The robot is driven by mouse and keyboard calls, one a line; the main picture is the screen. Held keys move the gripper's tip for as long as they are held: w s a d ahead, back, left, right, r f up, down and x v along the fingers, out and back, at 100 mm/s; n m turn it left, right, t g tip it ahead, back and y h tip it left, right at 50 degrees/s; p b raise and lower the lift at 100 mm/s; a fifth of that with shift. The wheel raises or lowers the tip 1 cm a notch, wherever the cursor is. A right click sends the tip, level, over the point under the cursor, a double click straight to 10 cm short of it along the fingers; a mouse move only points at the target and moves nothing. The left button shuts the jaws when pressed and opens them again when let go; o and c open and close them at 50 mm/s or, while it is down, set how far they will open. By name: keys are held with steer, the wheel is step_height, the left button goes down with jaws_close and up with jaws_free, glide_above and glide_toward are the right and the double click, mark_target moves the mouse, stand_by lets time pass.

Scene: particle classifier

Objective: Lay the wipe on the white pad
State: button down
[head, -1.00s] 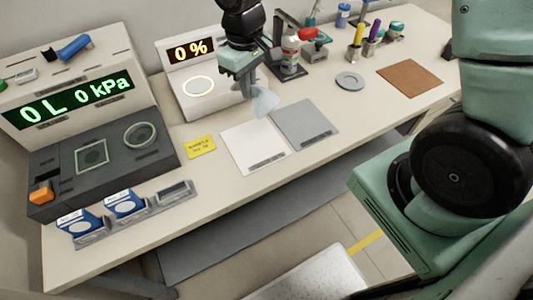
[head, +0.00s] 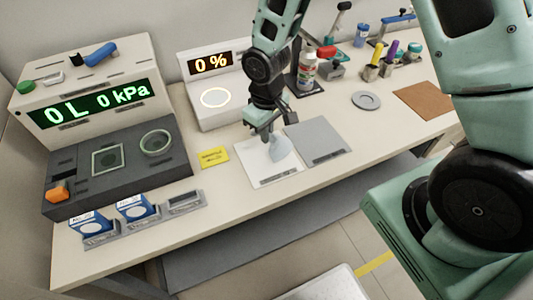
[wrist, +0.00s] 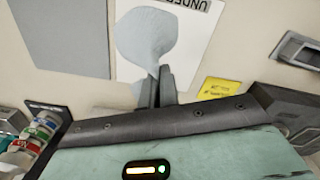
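The pale blue-grey wipe (head: 282,149) hangs from my gripper (head: 269,138) over the white pad (head: 265,174). In the wrist view, my gripper's fingers (wrist: 157,82) are close together on the narrow gathered end of the wipe (wrist: 146,38), and the rest fans out beyond the fingertips. The white pad (wrist: 186,68) lies behind the wipe in that view, with the wipe covering part of it. The wipe is low over the pad; I cannot tell whether its lower edge touches it.
A grey pad (head: 318,139) lies right beside the white pad. A yellow note (head: 214,157) is to its left. The white 0 % device (head: 216,118) stands behind. Blue boxes (head: 137,208) stand at the front left. A bottle (head: 307,70) stands behind the grey pad.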

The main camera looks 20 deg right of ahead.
steer(key=c, duration=0.9)
jaws_free()
steer(key=shift+c, duration=0.2)
step_height(320, 180, up, 17)
steer(key=shift+r, duration=0.2)
steer(key=s+a+n, duration=0.1)
steer(key=s+a, duration=0.2)
steer(key=s, duration=0.7)
steer(key=s+a+n, duration=0.2)
steer(key=s+a, duration=0.1)
steer(key=s, duration=0.7)
steer(key=shift+s+a+r+y, duration=0.15)
steer(key=shift+s+r+y, duration=0.1)
steer(key=shift+y, duration=0.05)
